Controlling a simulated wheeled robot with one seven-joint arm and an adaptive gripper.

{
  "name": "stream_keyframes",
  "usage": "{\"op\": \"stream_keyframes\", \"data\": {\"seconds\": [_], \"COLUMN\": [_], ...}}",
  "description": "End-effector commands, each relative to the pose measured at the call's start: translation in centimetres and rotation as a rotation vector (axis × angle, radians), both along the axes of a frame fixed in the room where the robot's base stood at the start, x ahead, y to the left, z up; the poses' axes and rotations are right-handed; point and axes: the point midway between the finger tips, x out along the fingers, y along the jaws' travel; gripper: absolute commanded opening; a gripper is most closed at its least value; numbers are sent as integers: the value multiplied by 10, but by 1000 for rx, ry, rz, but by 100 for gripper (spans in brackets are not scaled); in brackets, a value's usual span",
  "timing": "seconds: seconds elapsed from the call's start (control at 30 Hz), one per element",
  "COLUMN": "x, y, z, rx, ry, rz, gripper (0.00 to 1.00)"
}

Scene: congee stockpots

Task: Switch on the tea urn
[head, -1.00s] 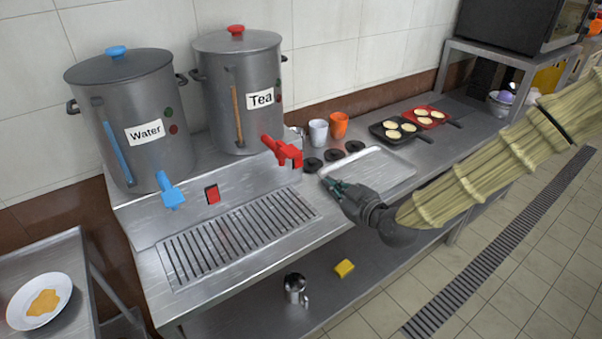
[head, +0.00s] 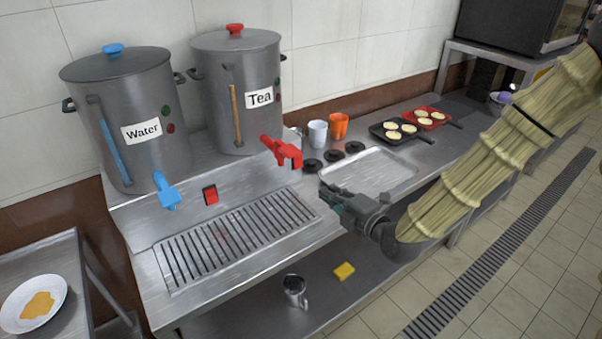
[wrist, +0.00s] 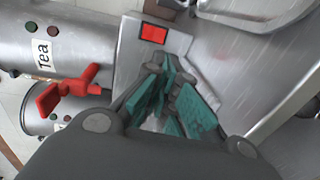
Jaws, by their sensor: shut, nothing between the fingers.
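The grey tea urn (head: 241,110) has a red lid knob and a "Tea" label; it also shows at the left of the wrist view (wrist: 75,45). Its red tap (head: 282,151) juts over the counter front, and shows in the wrist view (wrist: 68,88). In the wrist view a red switch (wrist: 153,33) in a dark frame sits on a steel panel beyond the tap; I cannot make it out in the head view. My gripper (head: 326,190) is shut and empty, right of and below the tap, apart from it. Its teal fingers (wrist: 172,100) point toward the steel panel.
The water urn (head: 135,120) with a blue tap (head: 168,190) stands left; another red switch (head: 210,195) is right of that tap. A drip grate (head: 235,235) lies below. A steel tray (head: 370,172), cups and pans are behind my gripper.

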Motion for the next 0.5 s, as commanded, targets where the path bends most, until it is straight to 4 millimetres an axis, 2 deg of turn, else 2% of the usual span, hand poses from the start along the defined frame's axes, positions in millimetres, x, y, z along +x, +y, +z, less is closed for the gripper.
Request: {"op": "stream_keyframes", "data": {"seconds": [0.37,0.5], "x": [0,6], "y": [1,5], "z": [0,0], "rx": [-5,-4], "ry": [-5,-6], "rz": [2,2], "gripper": [0,0]}}
